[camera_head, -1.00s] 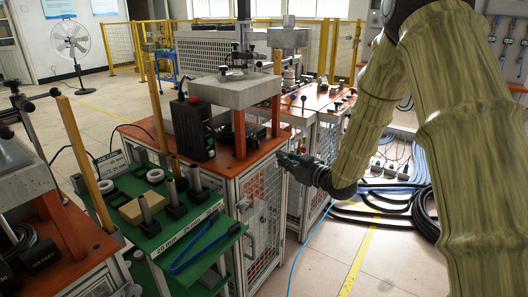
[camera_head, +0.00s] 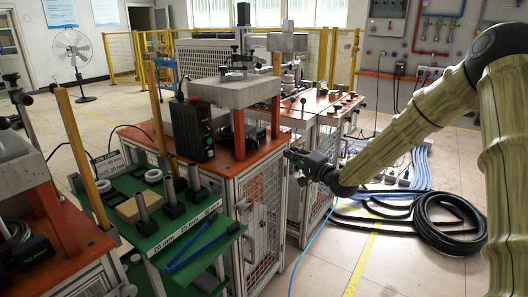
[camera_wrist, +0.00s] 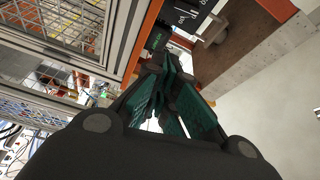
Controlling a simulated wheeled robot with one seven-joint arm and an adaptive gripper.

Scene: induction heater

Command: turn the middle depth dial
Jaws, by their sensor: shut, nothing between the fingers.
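My gripper (camera_head: 297,157) is shut and empty, beside the right front edge of the orange-topped station (camera_head: 243,162) in the head view. In the wrist view its green-padded fingers (camera_wrist: 163,75) point away from me beside the station's edge and a black box with small markings. The station carries a grey block (camera_head: 236,92) with a black-handled clamp (camera_head: 240,60) on top. A black control box (camera_head: 192,128) stands at its left side. I cannot make out which part is the middle depth dial; dial markings are too small to read.
A green shelf (camera_head: 150,243) with metal posts, rings and blue-handled pliers (camera_head: 200,240) stands at the front left. Another orange-topped bench (camera_head: 318,103) is behind. Black hoses (camera_head: 450,225) lie coiled on the floor at right.

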